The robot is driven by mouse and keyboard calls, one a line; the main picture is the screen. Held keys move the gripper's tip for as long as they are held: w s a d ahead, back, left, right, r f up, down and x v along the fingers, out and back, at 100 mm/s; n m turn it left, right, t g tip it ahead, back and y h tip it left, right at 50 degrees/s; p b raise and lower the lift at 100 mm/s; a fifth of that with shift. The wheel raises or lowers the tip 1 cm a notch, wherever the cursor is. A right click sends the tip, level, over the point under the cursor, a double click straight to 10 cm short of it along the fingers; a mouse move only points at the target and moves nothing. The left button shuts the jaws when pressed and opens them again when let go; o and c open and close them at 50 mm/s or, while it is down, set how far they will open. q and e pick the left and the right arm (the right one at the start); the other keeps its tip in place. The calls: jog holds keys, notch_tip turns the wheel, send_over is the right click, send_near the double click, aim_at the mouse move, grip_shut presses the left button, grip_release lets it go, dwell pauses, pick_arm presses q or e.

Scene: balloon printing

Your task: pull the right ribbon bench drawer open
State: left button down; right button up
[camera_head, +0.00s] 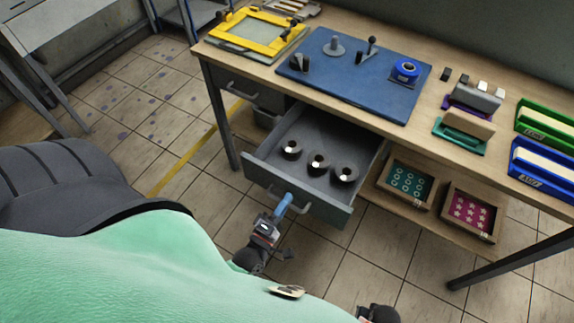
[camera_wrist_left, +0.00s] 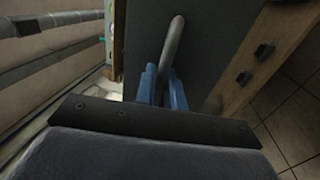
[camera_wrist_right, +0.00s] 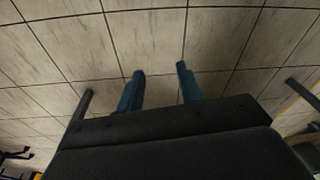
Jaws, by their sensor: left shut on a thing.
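The right ribbon bench drawer (camera_head: 258,168) is pulled out from under the bench, its inside in view. Several dark ribbon rolls with pale centres (camera_head: 318,164) stand in it. My left gripper (camera_head: 284,204) is at the drawer's front face, shut on the curved metal handle (camera_wrist_left: 173,45). In the left wrist view its blue fingers (camera_wrist_left: 163,88) stand on both sides of the handle. My right gripper (camera_wrist_right: 160,85) is open and empty, with only floor tiles between and beyond its fingers. In the head view only a dark part of my right arm shows at the bottom edge.
A second drawer (camera_head: 250,92) to the left is shut. On the bench top (camera_head: 435,92) are a yellow frame (camera_head: 262,30), a blue mat (camera_head: 340,85), and green and blue trays at the right. Open boxes (camera_head: 405,182) sit on the lower shelf. Floor in front is clear.

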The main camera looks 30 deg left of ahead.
pick_arm(q)
jog(key=c, duration=1.6)
grip_release()
jog(key=shift+c, duration=0.2)
pick_arm(e)
jog(key=shift+s, duration=0.1)
jog(key=shift+f, duration=0.1)
